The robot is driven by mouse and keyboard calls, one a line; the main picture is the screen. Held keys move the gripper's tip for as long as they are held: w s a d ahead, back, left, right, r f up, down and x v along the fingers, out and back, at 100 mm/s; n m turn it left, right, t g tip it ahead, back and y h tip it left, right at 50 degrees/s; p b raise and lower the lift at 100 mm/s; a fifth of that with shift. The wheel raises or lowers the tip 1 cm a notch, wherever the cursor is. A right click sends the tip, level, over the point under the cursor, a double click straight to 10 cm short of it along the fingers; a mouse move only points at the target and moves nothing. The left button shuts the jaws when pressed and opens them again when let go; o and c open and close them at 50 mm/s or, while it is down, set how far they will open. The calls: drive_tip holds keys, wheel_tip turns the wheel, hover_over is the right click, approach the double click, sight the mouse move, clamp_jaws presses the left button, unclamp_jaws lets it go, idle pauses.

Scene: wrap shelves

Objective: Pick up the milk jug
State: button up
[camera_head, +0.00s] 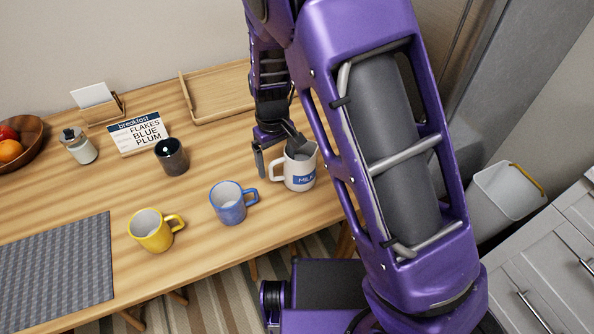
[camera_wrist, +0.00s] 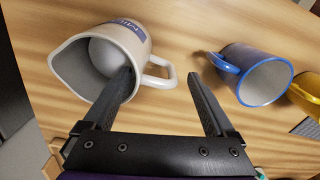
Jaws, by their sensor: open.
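The milk jug (camera_head: 301,183) is white with a blue label and stands upright on the wooden table. In the wrist view the jug (camera_wrist: 72,68) shows its open mouth and its looped handle. My gripper (camera_head: 277,152) is open, with its fingers reaching down at the jug's handle side. In the wrist view my gripper (camera_wrist: 160,78) has the handle between its fingertips. The left finger overlaps the jug's mouth and rim; I cannot tell whether it touches or is inside. The right finger is in the gap between the handle and the blue mug.
A blue mug (camera_head: 228,208) stands close to the left of the jug, with a yellow mug (camera_head: 151,235) farther left. The table's front edge is near the jug.

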wheel_tip(320, 180, down, 5)
drive_tip(key=b, duration=0.3)
drive_tip(key=shift+a+r, duration=0.1)
drive_tip(key=shift+r, duration=0.1)
clamp_jaws()
drive_tip(key=shift+w+r, duration=0.1)
